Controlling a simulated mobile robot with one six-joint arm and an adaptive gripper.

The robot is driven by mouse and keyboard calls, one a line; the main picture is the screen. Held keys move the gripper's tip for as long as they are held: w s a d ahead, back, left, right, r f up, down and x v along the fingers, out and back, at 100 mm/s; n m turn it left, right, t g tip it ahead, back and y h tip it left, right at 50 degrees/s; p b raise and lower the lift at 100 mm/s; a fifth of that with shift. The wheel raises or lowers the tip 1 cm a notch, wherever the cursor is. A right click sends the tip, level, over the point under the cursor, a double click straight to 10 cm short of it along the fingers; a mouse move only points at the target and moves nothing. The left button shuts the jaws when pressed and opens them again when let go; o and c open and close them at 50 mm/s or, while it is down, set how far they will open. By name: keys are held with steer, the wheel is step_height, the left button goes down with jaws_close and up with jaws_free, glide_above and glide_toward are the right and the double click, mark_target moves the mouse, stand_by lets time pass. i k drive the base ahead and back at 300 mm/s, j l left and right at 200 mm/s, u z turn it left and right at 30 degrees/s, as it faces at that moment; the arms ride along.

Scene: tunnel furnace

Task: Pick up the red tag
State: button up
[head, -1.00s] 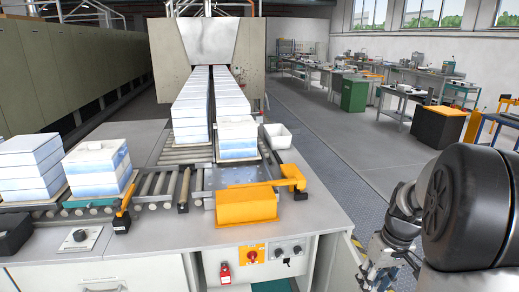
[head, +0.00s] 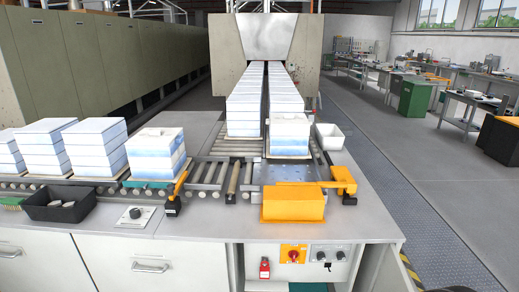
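A small red tag (head: 265,268) hangs on the front panel of the workbench in the head view. It is just left of and below an orange plate with a red rotary switch (head: 293,254). It looks like a padlock-shaped tag with a pale label, though the label is too small to read. My gripper is not in the head view now, so its state and distance from the tag do not show.
Black knobs (head: 320,256) sit right of the switch. Open floor (head: 450,210) lies to the right.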

mark_target(264, 271)
steer(key=k+l, duration=0.35)
steer(key=l, duration=0.2)
steer(key=k+l+u, duration=0.15)
steer(key=k+l, duration=0.2)
steer(key=l, duration=0.25)
steer(key=k+l, duration=0.35)
steer(key=l, duration=0.2)
steer(key=k+l+u, duration=0.1)
steer(key=k+l, duration=0.25)
steer(key=l, duration=0.15)
steer(key=i+j+z, duration=0.1)
steer(key=j+z, duration=0.85)
steer(key=k+j+z, duration=0.1)
steer(key=j+z, duration=0.35)
steer(key=j, duration=1.1)
steer(key=k+j+z, duration=0.1)
steer(key=j, duration=0.85)
steer(key=i+j, duration=0.55)
steer(key=i, duration=0.15)
